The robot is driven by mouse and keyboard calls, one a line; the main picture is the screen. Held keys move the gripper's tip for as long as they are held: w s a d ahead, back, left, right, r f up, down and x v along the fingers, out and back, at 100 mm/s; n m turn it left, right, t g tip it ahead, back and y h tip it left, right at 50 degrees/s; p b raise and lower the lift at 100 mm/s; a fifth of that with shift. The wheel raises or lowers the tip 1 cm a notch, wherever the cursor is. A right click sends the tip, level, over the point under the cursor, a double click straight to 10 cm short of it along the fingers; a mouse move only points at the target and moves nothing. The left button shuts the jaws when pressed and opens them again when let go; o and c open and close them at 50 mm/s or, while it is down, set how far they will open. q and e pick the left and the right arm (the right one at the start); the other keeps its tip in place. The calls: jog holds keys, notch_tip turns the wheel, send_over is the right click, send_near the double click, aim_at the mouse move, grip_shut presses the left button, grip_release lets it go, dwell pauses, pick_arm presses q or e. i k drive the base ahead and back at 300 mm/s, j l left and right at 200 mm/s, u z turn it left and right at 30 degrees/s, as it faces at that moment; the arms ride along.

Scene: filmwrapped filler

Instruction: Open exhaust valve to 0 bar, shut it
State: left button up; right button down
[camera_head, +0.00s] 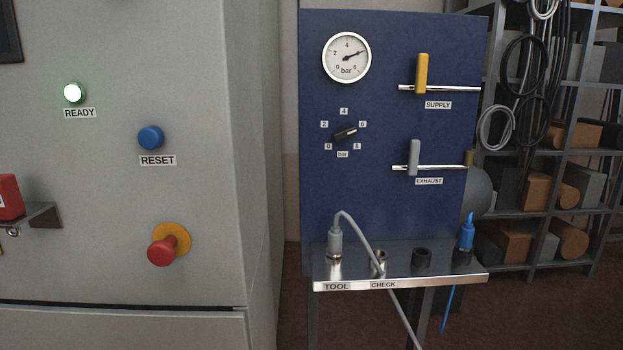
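The exhaust valve's grey lever (414,158) stands upright, across its horizontal pipe (440,167), above the EXHAUST label (429,181) on the blue panel (390,215). The round pressure gauge (346,58) is at the panel's top left. Its needle points right and slightly up, at about 6 bar. The supply valve's yellow lever (422,74) also stands upright across its pipe (455,88). Neither of my grippers is in view.
A black regulator knob (345,132) points towards 6. A metal shelf (340,285) below holds a grey plug (335,240) with a cable, sockets and a blue plug (467,236). A grey cabinet (120,230) stands left, with a lit READY lamp (74,92). Space before the levers looks clear.

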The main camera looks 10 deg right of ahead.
aim_at(415, 145)
jog(key=z, duration=0.85)
